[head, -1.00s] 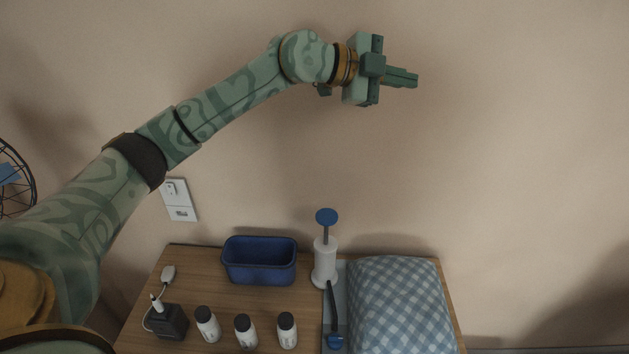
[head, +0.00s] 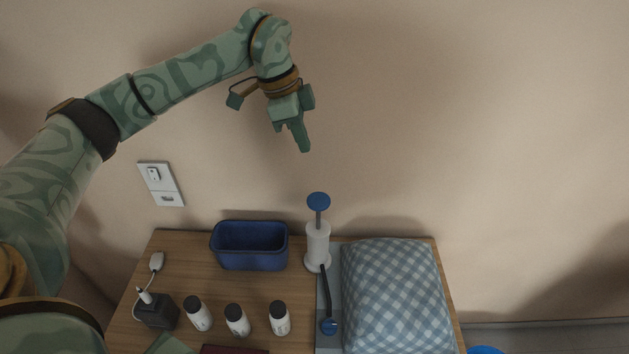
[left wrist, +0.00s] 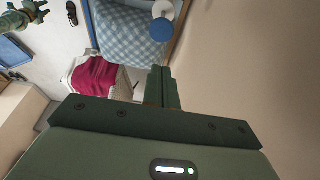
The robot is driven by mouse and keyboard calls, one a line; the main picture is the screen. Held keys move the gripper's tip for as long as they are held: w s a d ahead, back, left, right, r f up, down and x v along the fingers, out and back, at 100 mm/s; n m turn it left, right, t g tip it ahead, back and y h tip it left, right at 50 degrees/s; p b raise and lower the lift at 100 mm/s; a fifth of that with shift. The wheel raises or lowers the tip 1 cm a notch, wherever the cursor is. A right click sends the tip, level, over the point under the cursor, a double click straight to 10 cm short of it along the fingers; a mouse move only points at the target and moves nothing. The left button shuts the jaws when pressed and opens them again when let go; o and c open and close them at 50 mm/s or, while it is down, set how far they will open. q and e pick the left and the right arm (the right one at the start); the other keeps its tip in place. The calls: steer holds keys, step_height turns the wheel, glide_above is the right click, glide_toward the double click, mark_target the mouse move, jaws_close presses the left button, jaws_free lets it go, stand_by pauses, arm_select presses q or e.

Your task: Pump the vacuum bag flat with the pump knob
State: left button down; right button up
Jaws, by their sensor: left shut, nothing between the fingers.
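The vacuum bag (head: 395,295), holding blue-and-white checked fabric, lies puffed up on the wooden table. The white pump (head: 317,245) stands upright at its left, with its blue knob (head: 318,201) raised on a grey rod. A dark hose runs from the pump to a blue valve (head: 328,326) on the bag's left edge. My left gripper (head: 304,149) is shut and empty, above and slightly left of the knob, not touching it. The left wrist view shows the knob (left wrist: 160,30) beyond the fingertips. My right gripper (left wrist: 30,14) seems to show small at that view's upper left; its jaws are unclear.
A blue bin (head: 250,262) stands left of the pump. Several white bottles with dark caps (head: 237,320) and a black charger block (head: 158,312) are in front. The wall (head: 480,150) is behind the table. A red cloth (left wrist: 95,75) lies on a pale container.

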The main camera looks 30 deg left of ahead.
arm_select(q)
glide_above(317, 217)
step_height(317, 217, down, 12)
steer(key=shift+w+a+f, duration=0.1)
steer(key=shift+a+f, duration=0.05)
steer(key=shift+f, duration=0.65)
arm_select(e)
steer(key=shift+a, duration=0.2)
